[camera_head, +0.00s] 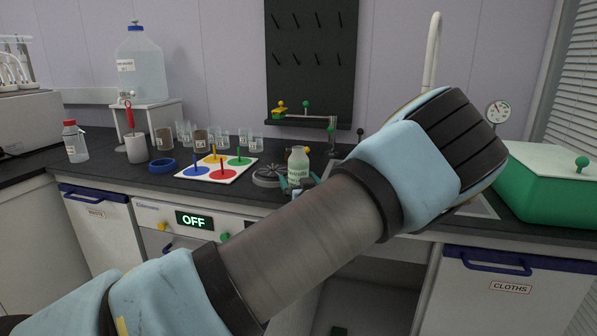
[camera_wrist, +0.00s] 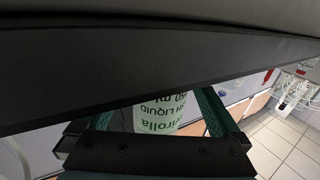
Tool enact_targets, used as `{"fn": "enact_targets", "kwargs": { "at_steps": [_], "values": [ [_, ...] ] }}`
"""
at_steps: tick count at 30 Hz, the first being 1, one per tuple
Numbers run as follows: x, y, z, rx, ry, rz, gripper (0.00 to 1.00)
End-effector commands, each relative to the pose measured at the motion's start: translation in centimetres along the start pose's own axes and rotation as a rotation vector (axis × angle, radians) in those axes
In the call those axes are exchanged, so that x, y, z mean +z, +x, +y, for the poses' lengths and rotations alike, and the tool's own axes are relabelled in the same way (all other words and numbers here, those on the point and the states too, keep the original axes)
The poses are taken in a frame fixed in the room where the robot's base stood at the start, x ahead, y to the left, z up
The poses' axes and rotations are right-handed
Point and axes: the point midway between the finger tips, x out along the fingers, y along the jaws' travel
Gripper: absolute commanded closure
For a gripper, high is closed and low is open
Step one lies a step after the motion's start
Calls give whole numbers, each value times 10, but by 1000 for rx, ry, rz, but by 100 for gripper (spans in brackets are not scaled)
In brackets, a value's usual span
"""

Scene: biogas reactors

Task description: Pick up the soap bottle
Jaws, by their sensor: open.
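The soap bottle (camera_head: 298,163) is pale green-white with dark lettering and stands on the dark counter near its front edge, by the sink. In the head view my arm hides most of the gripper and the bottle's lower part.
A round grey rack (camera_head: 268,177) stands just left of the bottle, beside a white board (camera_head: 213,176) with coloured discs and pegs. Several glass beakers stand behind. A tap (camera_head: 432,50) rises behind my arm, and a green box (camera_head: 548,190) stands at right.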

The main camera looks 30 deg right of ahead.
Motion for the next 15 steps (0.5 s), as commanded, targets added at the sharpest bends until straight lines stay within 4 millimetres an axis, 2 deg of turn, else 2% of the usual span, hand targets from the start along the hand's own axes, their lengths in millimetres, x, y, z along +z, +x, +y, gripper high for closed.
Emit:
{"fn": "enact_targets", "kwargs": {
  "at_steps": [3, 6, 13, 15],
  "values": [
    [-2, 17, -1, -1, 1, 1, 0],
    [-1, 25, 0, 0, 0, 1, 0],
    [0, 26, 0, 0, 0, 0, 0],
    [0, 26, 0, 0, 0, 0, 6]
  ]
}}
